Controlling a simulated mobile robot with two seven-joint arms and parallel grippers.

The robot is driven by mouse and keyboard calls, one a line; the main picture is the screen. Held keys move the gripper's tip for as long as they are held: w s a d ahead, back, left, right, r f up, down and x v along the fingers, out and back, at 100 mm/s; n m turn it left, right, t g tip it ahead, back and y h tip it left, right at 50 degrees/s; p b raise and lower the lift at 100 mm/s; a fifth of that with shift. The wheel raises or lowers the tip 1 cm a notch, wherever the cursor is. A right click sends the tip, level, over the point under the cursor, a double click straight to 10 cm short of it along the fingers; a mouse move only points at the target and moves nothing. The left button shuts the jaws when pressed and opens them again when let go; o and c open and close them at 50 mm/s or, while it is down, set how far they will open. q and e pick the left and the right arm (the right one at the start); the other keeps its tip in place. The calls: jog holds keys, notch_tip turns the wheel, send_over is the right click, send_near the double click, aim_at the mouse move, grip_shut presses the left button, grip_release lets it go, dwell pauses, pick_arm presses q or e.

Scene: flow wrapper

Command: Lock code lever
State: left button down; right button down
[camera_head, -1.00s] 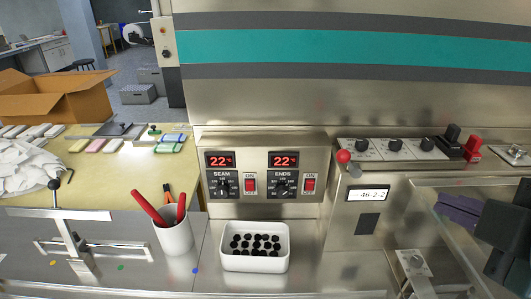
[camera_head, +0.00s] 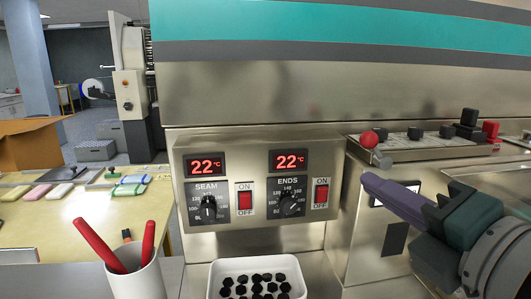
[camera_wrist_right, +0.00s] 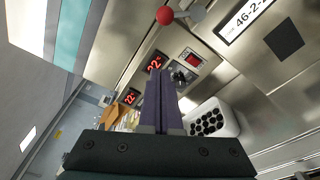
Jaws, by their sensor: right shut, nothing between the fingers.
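The code lever is a red ball (camera_head: 369,139) on a short metal stem, at the left end of the knob shelf on the machine. The red ball also shows at the top of the wrist view (camera_wrist_right: 165,15), with its grey metal part to the right. A white code label (camera_wrist_right: 245,18), reading 46-2 and cut off, sits beside it; in the head view my gripper mostly hides it. My right gripper (camera_head: 368,180) has its purple fingers shut and empty, below the ball and apart from it in the picture. The fingers also show in the wrist view (camera_wrist_right: 157,78). My left gripper is out of view.
A panel (camera_head: 255,218) with two 22 °C displays, dials and red switches is left of my gripper. A white bin (camera_head: 213,272) of black pieces and a cup (camera_head: 140,283) with red-handled tools stand below. Black knobs line the shelf (camera_head: 400,149).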

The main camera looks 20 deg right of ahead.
aim_at(376, 148)
jog(key=shift+w, duration=0.1)
jog(key=w+d+r+p, duration=0.1)
jog(key=w+d+p, duration=0.2)
jog(key=w, duration=0.5)
jog(key=shift+d, duration=0.6)
jog(key=shift+w+r, duration=0.15)
